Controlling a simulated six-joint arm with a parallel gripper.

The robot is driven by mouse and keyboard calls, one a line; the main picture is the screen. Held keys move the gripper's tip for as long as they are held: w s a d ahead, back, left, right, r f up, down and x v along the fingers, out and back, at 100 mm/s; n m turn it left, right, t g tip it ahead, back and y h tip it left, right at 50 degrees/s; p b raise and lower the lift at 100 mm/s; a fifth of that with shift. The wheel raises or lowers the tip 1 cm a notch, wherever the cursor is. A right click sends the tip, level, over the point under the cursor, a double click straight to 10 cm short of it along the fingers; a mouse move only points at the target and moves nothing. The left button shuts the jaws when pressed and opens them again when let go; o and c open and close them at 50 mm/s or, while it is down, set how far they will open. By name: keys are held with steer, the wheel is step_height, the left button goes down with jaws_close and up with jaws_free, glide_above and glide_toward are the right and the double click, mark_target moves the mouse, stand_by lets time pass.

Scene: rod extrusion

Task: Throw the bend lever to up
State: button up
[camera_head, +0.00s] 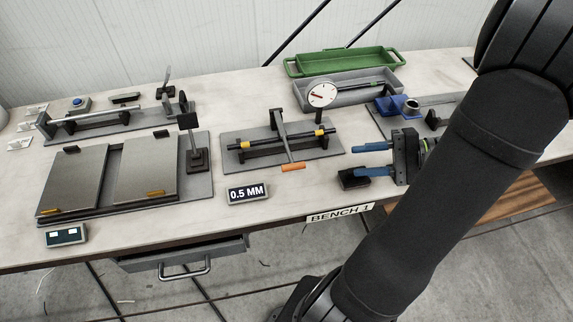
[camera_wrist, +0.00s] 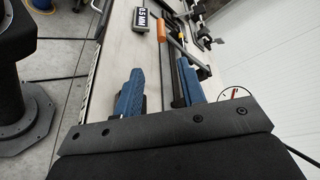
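The lever that I take for the bend lever is a grey bar with an orange handle (camera_head: 293,167) on the middle fixture. Its handle end lies low at the front edge of the fixture plate (camera_head: 330,150). The bar slopes up and back over a dark rod with yellow bands (camera_head: 262,141). The orange handle also shows in the wrist view (camera_wrist: 162,30), beyond the fingertips. My gripper (camera_head: 357,160) is right of the handle and apart from it, its two blue fingers pointing left. In the wrist view my gripper (camera_wrist: 160,66) is open, with nothing held between the fingers.
A round dial gauge (camera_head: 322,95) stands behind the lever. A 0.5 MM display (camera_head: 247,193) sits in front. A left fixture with two grey plates (camera_head: 75,180) has an upright black lever (camera_head: 191,145). Green (camera_head: 345,62) and grey (camera_head: 300,94) trays stand behind. A drawer (camera_head: 185,255) hangs open below.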

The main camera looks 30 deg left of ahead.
mark_target(296, 167)
steer(key=shift+m+y, duration=0.3)
steer(key=shift+y, duration=0.1)
steer(key=x, duration=1.7)
steer(key=shift+s+f, duration=0.15)
steer(key=shift+s, duration=0.2)
jaws_close()
